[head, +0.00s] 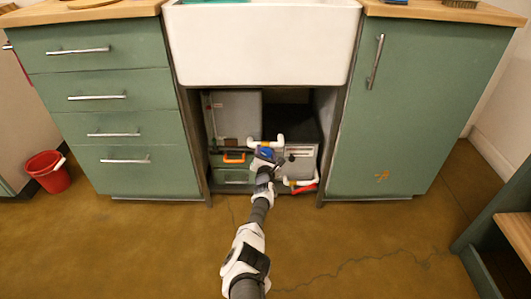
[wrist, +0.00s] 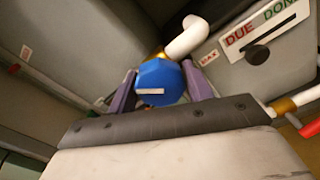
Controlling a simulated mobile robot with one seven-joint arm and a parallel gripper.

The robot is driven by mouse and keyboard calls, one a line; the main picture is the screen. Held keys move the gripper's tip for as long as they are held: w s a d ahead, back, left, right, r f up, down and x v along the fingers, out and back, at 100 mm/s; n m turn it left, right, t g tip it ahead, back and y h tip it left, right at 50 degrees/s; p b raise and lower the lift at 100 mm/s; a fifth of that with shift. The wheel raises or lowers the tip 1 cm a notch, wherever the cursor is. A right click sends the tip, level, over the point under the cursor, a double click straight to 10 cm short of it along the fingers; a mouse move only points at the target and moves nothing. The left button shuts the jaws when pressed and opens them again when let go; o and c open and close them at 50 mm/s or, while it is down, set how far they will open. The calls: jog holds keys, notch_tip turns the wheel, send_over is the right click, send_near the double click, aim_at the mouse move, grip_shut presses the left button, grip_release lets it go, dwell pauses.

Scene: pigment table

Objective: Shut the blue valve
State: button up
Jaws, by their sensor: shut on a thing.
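The blue valve (wrist: 160,82) is a faceted blue knob with a pale mark on its face, on a brass fitting below a white pipe (wrist: 187,38). My gripper (wrist: 163,84) has its two purple fingers on either side of the knob and is shut on it. In the head view my arm reaches into the open cabinet under the sink, and the blue valve (head: 266,153) shows at the gripper (head: 264,158). The sides of the knob are partly hidden by the fingers.
A grey box (head: 299,161) stands right of the valve; its label partly reads "DUE" in the wrist view. A red handle (head: 306,188) is on the lower pipe. A green case (head: 231,165) with an orange handle stands left. Cabinet sides and the sink (head: 262,45) bound the opening.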

jog(key=m+p, duration=0.1)
jog(key=m, duration=0.4)
jog(key=shift+w+r+m, duration=0.1)
jog(key=shift+r+m, duration=0.05)
jog(key=shift+m, duration=0.15)
jog(key=shift+m+p, duration=0.5)
jog(key=shift+m, duration=1.7)
jog(key=o, duration=1)
jog(key=shift+c, duration=0.2)
